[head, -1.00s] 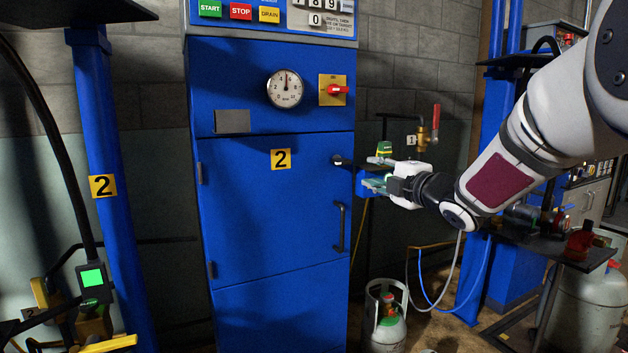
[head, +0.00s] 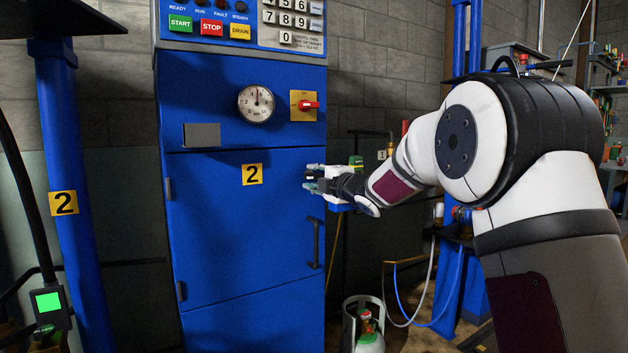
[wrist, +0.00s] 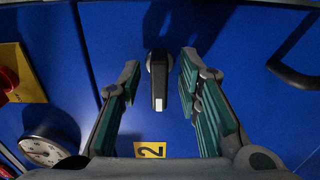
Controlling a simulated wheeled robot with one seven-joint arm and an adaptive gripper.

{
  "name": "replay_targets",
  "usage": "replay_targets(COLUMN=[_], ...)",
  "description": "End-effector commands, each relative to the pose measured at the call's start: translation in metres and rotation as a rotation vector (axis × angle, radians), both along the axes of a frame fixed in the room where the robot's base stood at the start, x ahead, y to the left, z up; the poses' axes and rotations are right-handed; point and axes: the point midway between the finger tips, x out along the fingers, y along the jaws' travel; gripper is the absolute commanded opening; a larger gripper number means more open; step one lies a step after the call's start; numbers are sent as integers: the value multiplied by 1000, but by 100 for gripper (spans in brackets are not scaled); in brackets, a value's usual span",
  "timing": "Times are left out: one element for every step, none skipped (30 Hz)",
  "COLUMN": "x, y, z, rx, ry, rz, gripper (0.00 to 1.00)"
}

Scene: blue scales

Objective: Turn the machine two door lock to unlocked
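The machine two door lock is a black knob with a pale-edged lever (wrist: 158,80), seen in the wrist view on the blue door. My gripper (wrist: 160,70) is open, with one green-padded finger on each side of the lever and a gap on both sides. Whether the fingertips reach past the lever's face cannot be told.
A black door handle (head: 314,242) is below the lock. A red switch on a yellow plate (head: 304,105) and a round gauge (head: 256,103) are above the door. A gas cylinder (head: 366,332) stands on the floor at the right.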

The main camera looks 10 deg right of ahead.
Motion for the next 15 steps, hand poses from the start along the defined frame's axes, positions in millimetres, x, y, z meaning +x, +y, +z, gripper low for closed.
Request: replay_targets(x=[2,3,3,4,4,4,4,4,3,3,3,3,3,3,3], y=[1,1,1,1,1,1,1,1,1,1,1,1,1,1,1], z=[0,0,0,0,1,1,0,0,0,0,0,0,0,0,0], rx=[0,0,0,-1,0,0,0,0,0,0,0,0,0,0,0], ry=[0,0,-1,-1,0,0,0,0,0,0,0,0,0,0,0], rz=[0,0,0,0,0,0,0,0,0,0,0,0,0,0,0], gripper=[32,32,32,32,32,32,32,32,32,32,25,16,9,2,0])
